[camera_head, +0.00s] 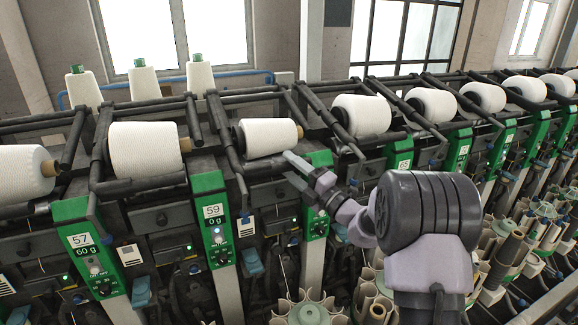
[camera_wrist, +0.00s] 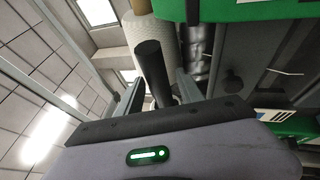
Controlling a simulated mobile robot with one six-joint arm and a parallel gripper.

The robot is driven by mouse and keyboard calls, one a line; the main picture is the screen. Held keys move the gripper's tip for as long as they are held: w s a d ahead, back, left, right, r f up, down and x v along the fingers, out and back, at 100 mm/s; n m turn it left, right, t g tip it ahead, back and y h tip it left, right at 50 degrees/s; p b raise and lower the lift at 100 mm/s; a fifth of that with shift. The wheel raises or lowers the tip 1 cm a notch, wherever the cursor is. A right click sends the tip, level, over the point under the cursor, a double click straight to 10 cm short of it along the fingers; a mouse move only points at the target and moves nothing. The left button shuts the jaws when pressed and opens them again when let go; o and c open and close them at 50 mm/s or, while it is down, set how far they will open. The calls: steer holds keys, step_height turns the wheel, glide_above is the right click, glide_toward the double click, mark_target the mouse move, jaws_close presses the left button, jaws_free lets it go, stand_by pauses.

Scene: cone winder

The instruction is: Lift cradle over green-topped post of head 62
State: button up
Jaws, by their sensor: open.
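The cradle between panel 59 and the panel to its right is a dark frame with a black bar (camera_head: 268,166) in front of a white cone (camera_head: 268,136). My gripper (camera_head: 294,170) is beside that bar's right end. In the wrist view my gripper (camera_wrist: 160,92) is open, with a black rod (camera_wrist: 152,68) standing between its fingers; I cannot tell if they touch it. The green-topped post (camera_head: 318,160) right of panel 59 is partly behind my gripper and its number cannot be read. No number 62 is legible.
The green panels numbered 57 (camera_head: 78,238) and 59 (camera_head: 212,212) stand to the left. Other cradles with white cones (camera_head: 362,115) run along the machine. Several spare cones (camera_head: 142,80) stand behind. Cream holders (camera_head: 306,312) stand below, near my arm.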

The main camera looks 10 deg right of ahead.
steer(key=shift+w+a+r, duration=0.15)
steer(key=shift+w+a, duration=0.1)
steer(key=shift+w, duration=0.05)
jaws_close()
stand_by(1.3)
